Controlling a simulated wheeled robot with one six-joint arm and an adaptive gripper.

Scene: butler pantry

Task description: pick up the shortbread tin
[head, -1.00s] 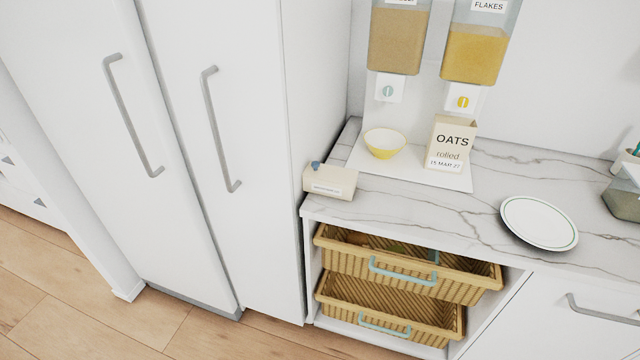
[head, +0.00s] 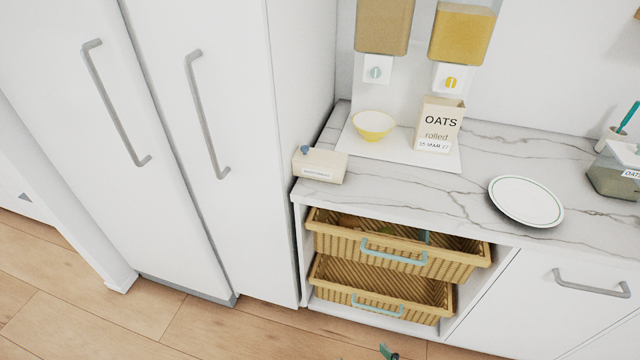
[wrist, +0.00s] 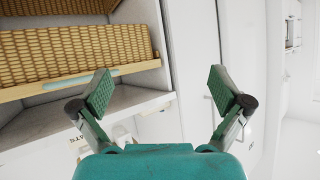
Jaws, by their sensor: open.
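A small cream box with a blue knob on top (head: 320,166) sits at the left front corner of the marble counter, beside the tall white cabinet. Its label is too small to read, so I cannot tell for sure that it is the shortbread tin. My gripper (wrist: 163,90) is open in the wrist view, with its two green pads wide apart and nothing between them. In the head view only a small dark tip of my gripper (head: 388,352) shows at the bottom edge, well below and apart from the box.
The marble counter (head: 400,188) also carries a yellow bowl (head: 374,127), an oats box (head: 438,125), a white plate (head: 526,201) and a clear container (head: 612,178). Two wicker drawers (head: 395,248) stand partly pulled out below. Dispensers hang above. The wooden floor is clear.

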